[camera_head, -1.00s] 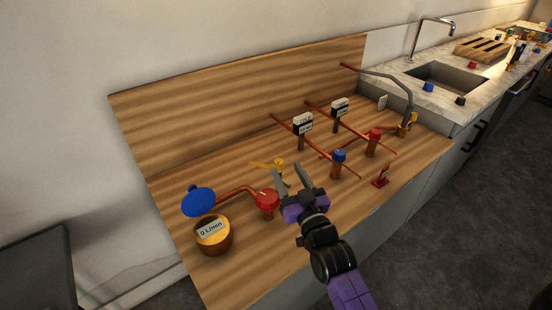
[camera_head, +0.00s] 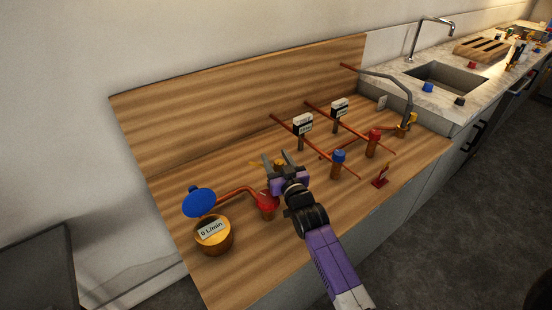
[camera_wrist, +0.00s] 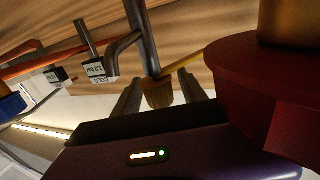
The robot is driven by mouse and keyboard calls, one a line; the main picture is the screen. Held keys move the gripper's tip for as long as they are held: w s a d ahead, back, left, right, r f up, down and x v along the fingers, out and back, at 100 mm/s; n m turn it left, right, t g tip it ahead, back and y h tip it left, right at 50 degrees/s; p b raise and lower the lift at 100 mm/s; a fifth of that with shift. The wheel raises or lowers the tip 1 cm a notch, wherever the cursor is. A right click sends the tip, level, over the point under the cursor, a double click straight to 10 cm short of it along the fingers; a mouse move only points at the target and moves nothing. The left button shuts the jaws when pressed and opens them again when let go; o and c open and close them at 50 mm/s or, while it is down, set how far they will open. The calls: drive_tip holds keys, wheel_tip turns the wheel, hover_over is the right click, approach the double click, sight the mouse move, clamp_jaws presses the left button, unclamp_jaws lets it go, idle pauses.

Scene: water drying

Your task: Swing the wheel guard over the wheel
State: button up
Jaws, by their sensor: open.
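A red wheel-like cap (camera_head: 267,200) sits on a brass fitting beside a copper pipe. In the wrist view a large red piece (camera_wrist: 262,95) fills the right side. A small brass fitting with a yellow lever (camera_head: 257,164) stands behind it, partly hidden by my gripper (camera_head: 277,163). In the wrist view a brass block (camera_wrist: 158,93) appears between my two fingers, and the yellow lever (camera_wrist: 188,62) slants from it. Contact cannot be told. My gripper is open. A dark grey bent rod (camera_wrist: 142,38) reaches the block. I cannot tell which part is the guard.
A flow meter (camera_head: 213,237) with a raised blue disc (camera_head: 198,202) stands at the left. A blue knob (camera_head: 338,156), a red knob (camera_head: 374,136), a small red part (camera_head: 380,181) and two gauges (camera_head: 303,125) stand right. The front counter strip is clear.

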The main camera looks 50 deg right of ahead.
clamp_jaws()
idle(1.5)
